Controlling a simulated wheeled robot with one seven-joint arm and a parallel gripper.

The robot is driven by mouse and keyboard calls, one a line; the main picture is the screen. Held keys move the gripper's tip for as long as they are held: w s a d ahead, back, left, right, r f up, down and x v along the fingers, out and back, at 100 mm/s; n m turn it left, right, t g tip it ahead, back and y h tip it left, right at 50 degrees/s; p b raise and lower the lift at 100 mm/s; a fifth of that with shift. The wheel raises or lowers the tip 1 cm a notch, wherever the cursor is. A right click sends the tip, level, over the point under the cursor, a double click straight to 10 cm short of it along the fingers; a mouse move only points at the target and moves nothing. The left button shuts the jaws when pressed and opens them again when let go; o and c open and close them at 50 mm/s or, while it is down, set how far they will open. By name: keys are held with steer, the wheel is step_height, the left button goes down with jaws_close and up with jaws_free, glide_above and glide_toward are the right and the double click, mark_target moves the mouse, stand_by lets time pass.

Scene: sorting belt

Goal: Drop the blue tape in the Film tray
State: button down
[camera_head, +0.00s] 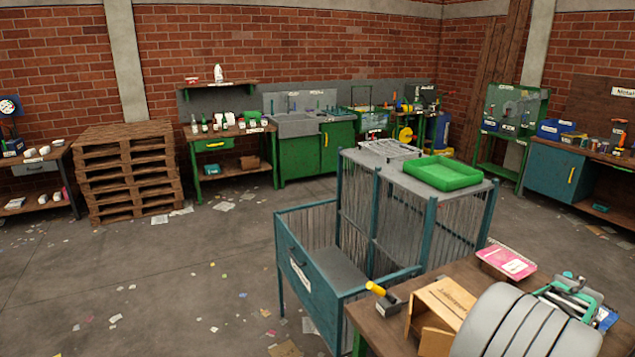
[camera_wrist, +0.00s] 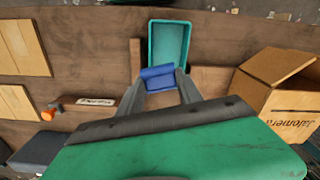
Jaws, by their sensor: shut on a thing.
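My gripper (camera_wrist: 160,84) shows in the wrist view with its two grey fingers closed on the blue tape (camera_wrist: 158,77). The tape is held between the fingertips, over the near end of a teal tray (camera_wrist: 169,52). The tray looks empty where it shows; its near end is partly hidden by the tape and fingers. I cannot read a Film label on it. From this angle I cannot tell how high the tape is above the tray.
A white label (camera_wrist: 97,101) and an orange-ended tool (camera_wrist: 50,111) lie to the left. In the head view, a wire cage cart (camera_head: 410,230) carrying a green tray (camera_head: 442,172) stands beside the bench.

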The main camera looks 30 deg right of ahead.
step_height(320, 180, down, 6)
steer(key=b, duration=0.3)
steer(key=shift+b, duration=0.4)
steer(key=c, duration=0.7)
jaws_free()
steer(key=shift+r, duration=0.1)
step_height(320, 180, up, 8)
steer(key=shift+f+b, duration=0.15)
steer(key=shift+b, duration=0.45)
